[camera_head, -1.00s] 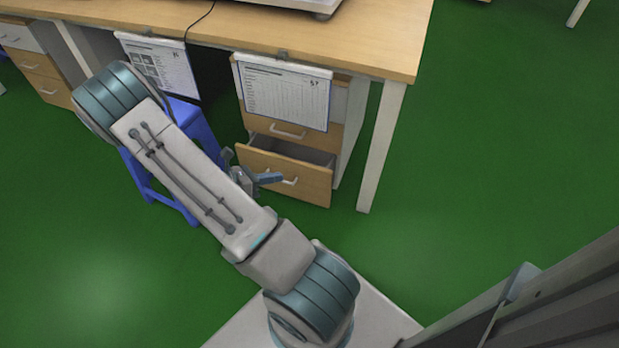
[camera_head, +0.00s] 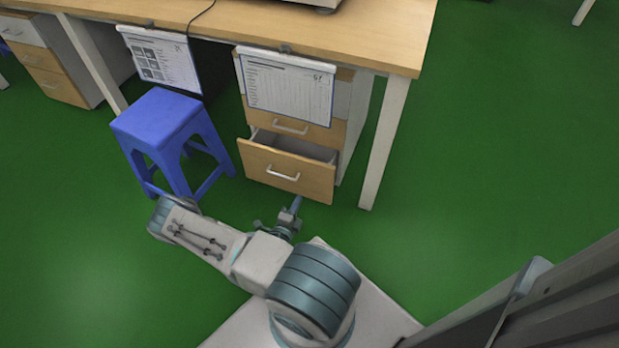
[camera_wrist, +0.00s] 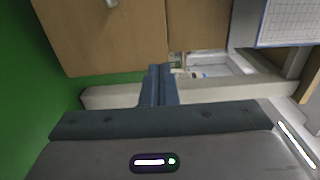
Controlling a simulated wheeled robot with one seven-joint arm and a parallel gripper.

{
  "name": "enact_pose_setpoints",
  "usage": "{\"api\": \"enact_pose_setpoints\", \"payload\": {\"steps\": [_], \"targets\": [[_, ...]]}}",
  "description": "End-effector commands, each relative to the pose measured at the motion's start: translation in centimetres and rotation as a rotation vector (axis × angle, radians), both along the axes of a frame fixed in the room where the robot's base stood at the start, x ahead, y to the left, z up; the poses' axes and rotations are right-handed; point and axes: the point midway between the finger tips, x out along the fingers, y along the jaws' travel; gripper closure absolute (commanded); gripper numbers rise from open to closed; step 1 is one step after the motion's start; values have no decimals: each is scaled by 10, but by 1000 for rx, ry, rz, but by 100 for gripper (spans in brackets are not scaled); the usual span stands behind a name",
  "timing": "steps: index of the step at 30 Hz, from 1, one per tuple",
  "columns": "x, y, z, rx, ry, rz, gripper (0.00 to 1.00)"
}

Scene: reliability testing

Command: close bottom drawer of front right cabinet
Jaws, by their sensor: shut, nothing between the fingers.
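The front right cabinet stands under the right end of the wooden desk. Its bottom drawer (camera_head: 312,184) is partly pulled out, with a wooden front, a pale handle (camera_head: 283,173) and an open gap behind the front. The drawer above it (camera_head: 318,135) looks shut. My gripper (camera_head: 296,203) is low in front of the bottom drawer, near the lower edge of its front; I cannot tell whether it touches. In the wrist view its dark blue fingers (camera_wrist: 158,86) are together with nothing between them, beside wooden panels (camera_wrist: 100,38).
A blue stool (camera_head: 160,122) stands left of the cabinet. A desk leg (camera_head: 384,145) is just right of it. Paper sheets hang from the desk edge, one over the cabinet's top (camera_head: 288,88). Another cabinet (camera_head: 50,75) is at the far left. Green floor is clear at the right.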

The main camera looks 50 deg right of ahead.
Motion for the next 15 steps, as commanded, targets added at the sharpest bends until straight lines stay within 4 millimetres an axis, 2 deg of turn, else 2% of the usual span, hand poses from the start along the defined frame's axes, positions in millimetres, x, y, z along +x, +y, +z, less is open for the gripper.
{"api": "enact_pose_setpoints", "payload": {"steps": [5, 15], "targets": [[6, -17, -3, -2, 5, 2, 100], [33, -84, -3, -1, 1, -1, 100]]}}
